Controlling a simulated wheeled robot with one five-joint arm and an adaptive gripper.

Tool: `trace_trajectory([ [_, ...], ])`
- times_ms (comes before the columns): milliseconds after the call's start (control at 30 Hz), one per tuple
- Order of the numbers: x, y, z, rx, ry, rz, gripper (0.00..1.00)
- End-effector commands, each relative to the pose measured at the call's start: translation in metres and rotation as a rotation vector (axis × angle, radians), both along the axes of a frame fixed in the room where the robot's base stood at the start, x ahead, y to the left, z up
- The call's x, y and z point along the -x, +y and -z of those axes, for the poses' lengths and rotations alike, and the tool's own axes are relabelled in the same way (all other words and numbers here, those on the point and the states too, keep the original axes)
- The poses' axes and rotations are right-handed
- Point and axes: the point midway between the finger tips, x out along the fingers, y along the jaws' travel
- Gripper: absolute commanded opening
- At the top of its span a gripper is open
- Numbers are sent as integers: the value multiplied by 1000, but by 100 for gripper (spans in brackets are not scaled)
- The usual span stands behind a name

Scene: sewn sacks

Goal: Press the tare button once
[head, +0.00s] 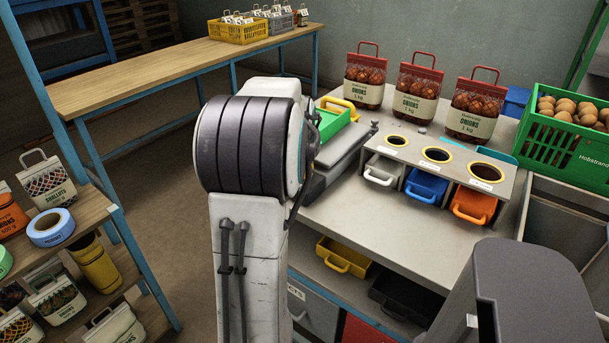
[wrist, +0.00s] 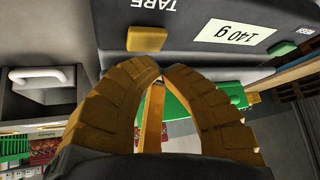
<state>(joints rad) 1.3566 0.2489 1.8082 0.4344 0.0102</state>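In the wrist view the dark scale front shows an orange button (wrist: 146,39) beside the upside-down word TARE. A pale display (wrist: 234,37) reads 140 g. My gripper (wrist: 161,69) has its two ribbed yellow-brown fingers brought together at the tips, with nothing seen held. The tips are a little below the orange button in the picture and look apart from it. In the head view the grey scale (head: 345,147) stands at the bench's left end, partly hidden by my arm. My gripper is hidden there.
A green button (wrist: 282,49) sits right of the display. A green tray (head: 333,122) with a yellow handle is on the scale. Three onion sacks (head: 416,90) stand behind. A holed rack (head: 440,160) with coloured drawers and a green crate (head: 565,140) are to the right.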

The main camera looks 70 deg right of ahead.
Motion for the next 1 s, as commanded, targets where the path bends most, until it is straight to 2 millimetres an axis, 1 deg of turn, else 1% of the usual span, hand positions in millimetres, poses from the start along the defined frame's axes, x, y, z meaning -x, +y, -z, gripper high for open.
trace_trajectory([
  [67,0,0,0,0,0,0,0],
  [100,0,0,0,0,0,0,5],
  [167,0,0,0,0,0,0,0],
  [1000,0,0,0,0,0,0,0],
])
